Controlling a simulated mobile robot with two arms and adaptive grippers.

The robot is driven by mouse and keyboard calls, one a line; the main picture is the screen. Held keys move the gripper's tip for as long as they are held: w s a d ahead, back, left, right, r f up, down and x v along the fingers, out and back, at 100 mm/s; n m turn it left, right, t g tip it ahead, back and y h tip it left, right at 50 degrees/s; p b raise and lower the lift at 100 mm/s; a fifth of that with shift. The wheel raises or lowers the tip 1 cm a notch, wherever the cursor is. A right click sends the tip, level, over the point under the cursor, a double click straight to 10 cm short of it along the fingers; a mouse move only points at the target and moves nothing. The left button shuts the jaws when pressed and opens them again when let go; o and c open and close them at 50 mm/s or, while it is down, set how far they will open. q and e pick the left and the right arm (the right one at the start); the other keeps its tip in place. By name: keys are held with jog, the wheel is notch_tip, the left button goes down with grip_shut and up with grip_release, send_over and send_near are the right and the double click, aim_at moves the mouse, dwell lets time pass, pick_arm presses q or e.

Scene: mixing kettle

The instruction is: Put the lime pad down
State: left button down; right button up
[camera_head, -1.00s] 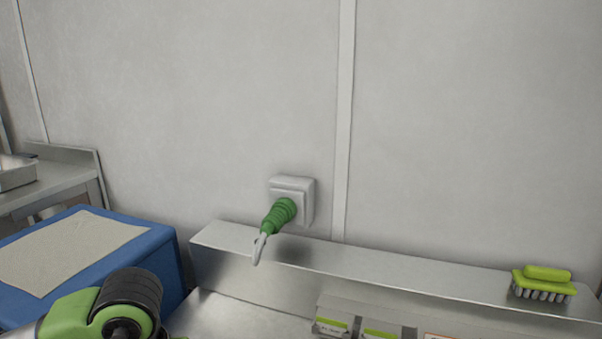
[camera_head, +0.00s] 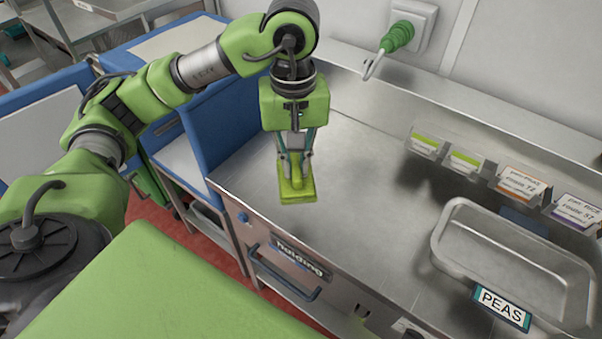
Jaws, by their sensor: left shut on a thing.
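The lime pad (camera_head: 297,193) is a flat yellow-green block with a raised grip on top. It shows in the head view at the front left of the steel counter (camera_head: 345,165), close to the counter's front edge. My left gripper (camera_head: 295,178) points down and is shut on the pad's grip. I cannot tell whether the pad's underside touches the counter. My right gripper is not in view.
A steel tray (camera_head: 447,225) labelled PEAS stands at the right of the counter. Several label cards (camera_head: 466,161) stand along the back. A green plug (camera_head: 397,37) is in the wall socket. A blue-framed cart (camera_head: 190,120) is at left. The middle counter is clear.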

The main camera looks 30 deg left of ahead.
pick_arm(q)
jog(key=shift+w+a+r, duration=0.1)
jog(key=shift+w+r, duration=0.1)
jog(key=shift+w+a+f, duration=0.25)
jog(key=shift+w+f, duration=0.05)
jog(key=shift+w, duration=0.25)
jog(key=w+a+f+p, duration=0.1)
jog(key=w+a+f, duration=0.1)
jog(key=w+f, duration=0.1)
jog(key=w+a+f+p, duration=0.1)
jog(key=w+a+f, duration=0.2)
jog(key=w+a+f+p, duration=0.1)
jog(key=w+a+f, duration=0.1)
jog(key=w+f, duration=0.1)
jog(key=shift+w+a, duration=0.35)
jog(key=shift+w, duration=0.1)
notch_tip(320, 180, down, 3)
jog(key=shift+a+p, duration=0.1)
jog(key=shift+p, duration=0.95)
jog(key=shift+w+f, duration=0.1)
jog(key=shift+f, duration=0.2)
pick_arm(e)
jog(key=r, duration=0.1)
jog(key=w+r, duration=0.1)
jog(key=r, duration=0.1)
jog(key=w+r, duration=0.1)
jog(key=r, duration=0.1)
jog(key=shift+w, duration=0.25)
